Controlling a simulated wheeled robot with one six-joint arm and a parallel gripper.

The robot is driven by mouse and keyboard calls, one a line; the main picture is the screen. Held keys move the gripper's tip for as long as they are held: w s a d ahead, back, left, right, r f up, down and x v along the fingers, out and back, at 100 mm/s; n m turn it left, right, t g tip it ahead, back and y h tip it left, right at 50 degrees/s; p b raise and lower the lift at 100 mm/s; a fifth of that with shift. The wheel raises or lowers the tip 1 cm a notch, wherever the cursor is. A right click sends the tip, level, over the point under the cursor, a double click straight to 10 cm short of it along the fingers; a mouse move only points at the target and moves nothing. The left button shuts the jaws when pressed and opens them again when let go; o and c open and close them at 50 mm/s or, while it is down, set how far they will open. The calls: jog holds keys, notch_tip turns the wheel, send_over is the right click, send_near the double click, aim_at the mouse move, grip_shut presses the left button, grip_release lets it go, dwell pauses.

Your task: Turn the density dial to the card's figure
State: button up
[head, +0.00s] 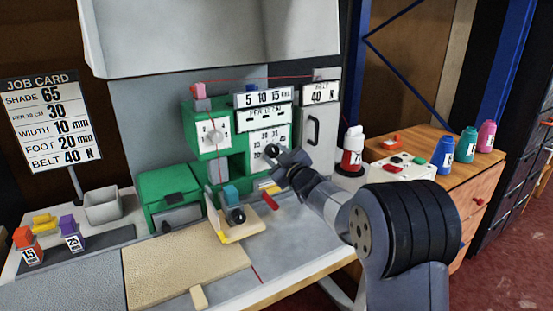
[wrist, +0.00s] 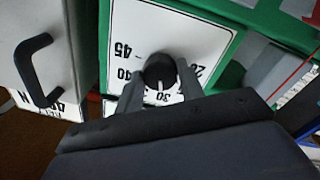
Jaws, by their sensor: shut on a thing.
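The density dial is a round black knob (wrist: 159,70) on a white plate (wrist: 190,35) marked with figures including 45, 40 and 30. The knob's white mark points at the 30. My gripper (wrist: 160,84) is shut on the knob, one finger on each side. The job card (head: 49,118) at the left reads 30 for "per 10 cm".
A grey door with a black handle (head: 313,126) stands right of the dial; its handle also shows in the wrist view (wrist: 36,70). A second white dial plate (head: 213,134) is to the left.

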dwell(0.3)
jog(key=o, duration=1)
jog(key=v, duration=1)
jog(key=shift+s+d, duration=0.2)
jog(key=shift+s, duration=0.15)
jog(key=shift+w, duration=0.1)
jog(key=x, duration=1)
jog(key=shift+w+a, duration=0.25)
jog(key=shift+w, duration=0.05)
jog(key=shift+s+d, duration=0.15)
